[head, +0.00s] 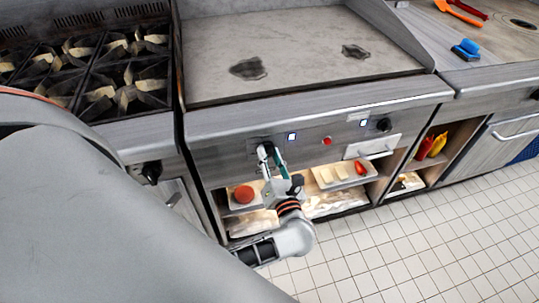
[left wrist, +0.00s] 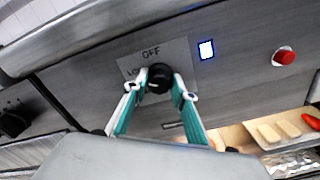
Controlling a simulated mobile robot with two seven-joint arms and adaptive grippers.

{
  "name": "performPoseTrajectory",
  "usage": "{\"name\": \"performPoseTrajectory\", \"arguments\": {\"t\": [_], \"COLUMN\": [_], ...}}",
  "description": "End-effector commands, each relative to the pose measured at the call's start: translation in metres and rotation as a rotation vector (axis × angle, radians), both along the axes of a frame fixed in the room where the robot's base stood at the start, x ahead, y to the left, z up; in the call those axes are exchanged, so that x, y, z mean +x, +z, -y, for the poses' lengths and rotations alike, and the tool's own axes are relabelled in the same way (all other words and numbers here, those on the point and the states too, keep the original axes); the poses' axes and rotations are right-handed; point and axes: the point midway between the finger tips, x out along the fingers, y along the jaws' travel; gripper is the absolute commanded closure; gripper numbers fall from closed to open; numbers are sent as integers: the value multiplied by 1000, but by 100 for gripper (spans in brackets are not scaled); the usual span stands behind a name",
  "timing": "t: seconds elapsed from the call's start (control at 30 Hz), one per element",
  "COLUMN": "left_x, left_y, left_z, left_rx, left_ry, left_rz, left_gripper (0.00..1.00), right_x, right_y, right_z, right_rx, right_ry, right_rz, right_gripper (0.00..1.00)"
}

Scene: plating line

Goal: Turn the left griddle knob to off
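The left griddle knob (left wrist: 160,77) is black and round, on the griddle's grey front panel. A plate (left wrist: 178,55) behind it reads OFF above the knob and LO at its left; the rest is hidden. A pale mark shows low on the knob, but I cannot tell clearly where it points. My left gripper (left wrist: 160,86) has one fingertip against each side of the knob and appears shut on it. In the head view the left gripper (head: 268,152) reaches up to the panel and mostly covers the knob. My right gripper is not in view.
A lit indicator (head: 292,137) and a red button (head: 327,141) are right of the knob; another black knob (head: 384,125) is farther right. A shelf below holds a food tray (head: 327,184). The griddle plate (head: 310,50) has dark patches. A burner range (head: 100,70) stands left.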

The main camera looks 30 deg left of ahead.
Motion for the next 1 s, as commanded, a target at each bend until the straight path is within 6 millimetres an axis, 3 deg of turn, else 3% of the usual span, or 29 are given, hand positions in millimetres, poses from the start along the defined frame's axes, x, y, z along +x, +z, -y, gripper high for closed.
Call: {"name": "performPoseTrajectory", "arguments": {"t": [0.47,1.0], "left_x": [1,2], "left_y": [2,3], "left_z": [0,0], "left_rx": [65,373], "left_ry": [2,3], "left_rz": [-76,-438], "left_gripper": [96,96], "right_x": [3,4], "right_y": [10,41], "right_z": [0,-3], "right_rx": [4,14], "right_ry": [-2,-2], "right_rz": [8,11], "right_gripper": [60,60]}}
